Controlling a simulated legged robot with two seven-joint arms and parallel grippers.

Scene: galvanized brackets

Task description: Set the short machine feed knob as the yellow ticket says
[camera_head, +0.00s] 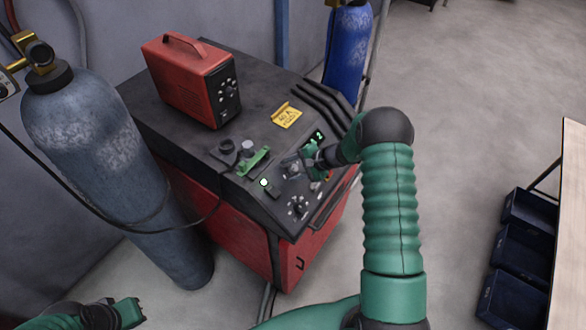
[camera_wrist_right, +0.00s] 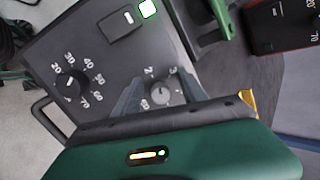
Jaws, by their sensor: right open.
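The yellow ticket (camera_head: 287,116) lies on the dark top of the low red and black machine (camera_head: 255,228); its writing is too small to read. A small grey knob (camera_wrist_right: 161,92) with a short number scale sits on the sloped panel, between the two fingers of my right gripper (camera_wrist_right: 157,80). The fingers are open around it, and I cannot tell whether they touch it. In the head view my right gripper (camera_head: 303,165) is over the panel's far right part. My left gripper (camera_head: 130,312) is at the bottom left, far from the machine; its jaws are unclear.
A larger black knob (camera_head: 298,207), also in the wrist view (camera_wrist_right: 70,82), has a scale of tens. A red box (camera_head: 190,82) and gas cylinders (camera_head: 105,160) stand around.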

